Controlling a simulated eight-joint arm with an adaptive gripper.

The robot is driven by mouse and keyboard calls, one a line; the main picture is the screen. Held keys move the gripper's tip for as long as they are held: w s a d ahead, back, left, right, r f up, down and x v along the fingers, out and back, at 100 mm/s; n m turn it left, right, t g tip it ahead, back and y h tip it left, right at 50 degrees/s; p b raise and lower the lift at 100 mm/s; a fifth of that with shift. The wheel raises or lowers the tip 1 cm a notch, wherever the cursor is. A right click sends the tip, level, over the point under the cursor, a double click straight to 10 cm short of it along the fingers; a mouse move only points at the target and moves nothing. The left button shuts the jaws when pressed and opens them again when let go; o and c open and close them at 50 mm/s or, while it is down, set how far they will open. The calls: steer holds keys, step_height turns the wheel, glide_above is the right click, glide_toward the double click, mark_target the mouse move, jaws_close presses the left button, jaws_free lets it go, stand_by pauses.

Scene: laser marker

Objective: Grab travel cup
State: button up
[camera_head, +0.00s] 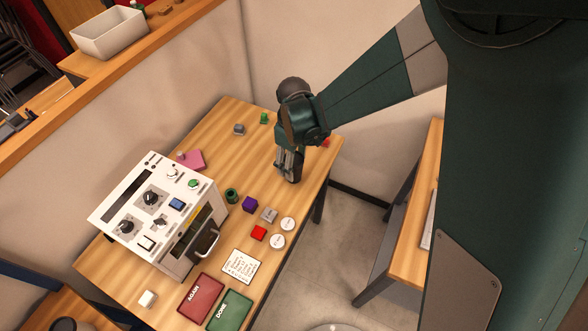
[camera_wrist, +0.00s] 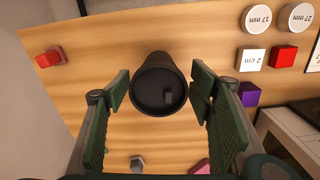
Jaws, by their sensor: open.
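The travel cup (camera_wrist: 158,85) is a dark cylinder with a round lid, seen from above in the wrist view. It stands upright on the wooden table. My gripper (camera_wrist: 160,92) is open, with one green-padded finger on each side of the cup's near part. Small gaps seem to show between pads and cup; contact is hard to judge. In the head view my gripper (camera_head: 288,163) points down near the table's far right edge. A dark part of the cup (camera_head: 297,171) shows beside the fingers; the rest is hidden.
The white laser marker (camera_head: 150,215) stands at the table's left. A red object (camera_wrist: 51,57) lies left of the cup in the wrist view. Table around the cup is clear.

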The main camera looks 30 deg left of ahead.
steer(key=shift+f, duration=0.15)
steer(key=shift+w+f+b, duration=0.15)
steer(key=shift+f+b, duration=0.15)
steer(key=shift+f, duration=2.15)
steer(key=c, duration=0.8)
